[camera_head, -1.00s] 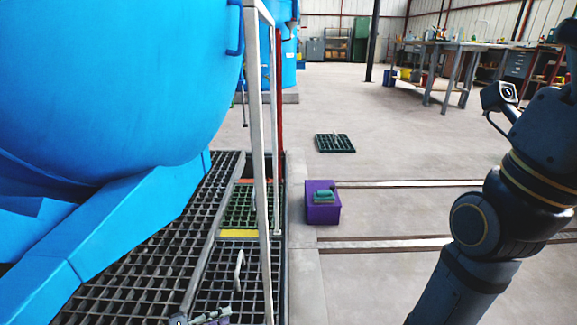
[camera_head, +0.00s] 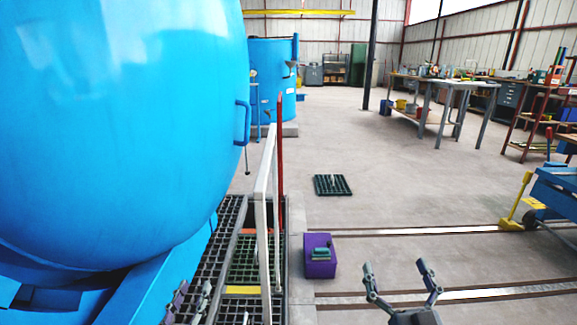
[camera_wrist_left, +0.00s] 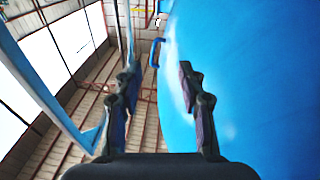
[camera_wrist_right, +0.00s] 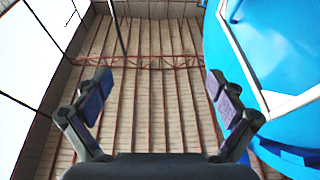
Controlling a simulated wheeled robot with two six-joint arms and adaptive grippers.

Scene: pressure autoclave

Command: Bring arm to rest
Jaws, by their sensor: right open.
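My right gripper (camera_head: 397,274) stands at the bottom of the head view, right of the centre, with its fingers pointing up and spread. In the right wrist view my right gripper (camera_wrist_right: 157,92) is open with nothing between its fingers; the ribbed wall and roof show behind. My left gripper (camera_head: 192,295) is at the bottom left of the head view, over the grating beside the blue tank. In the left wrist view my left gripper (camera_wrist_left: 158,78) has its dark fingers apart and empty, with the blue tank on the right behind it.
The large blue tank (camera_head: 110,120) fills the left. A white rail frame (camera_head: 262,215) stands on the grating. A purple box (camera_head: 320,262) and a green floor grate (camera_head: 332,185) lie on the floor. A blue cart (camera_head: 555,190) is at the right.

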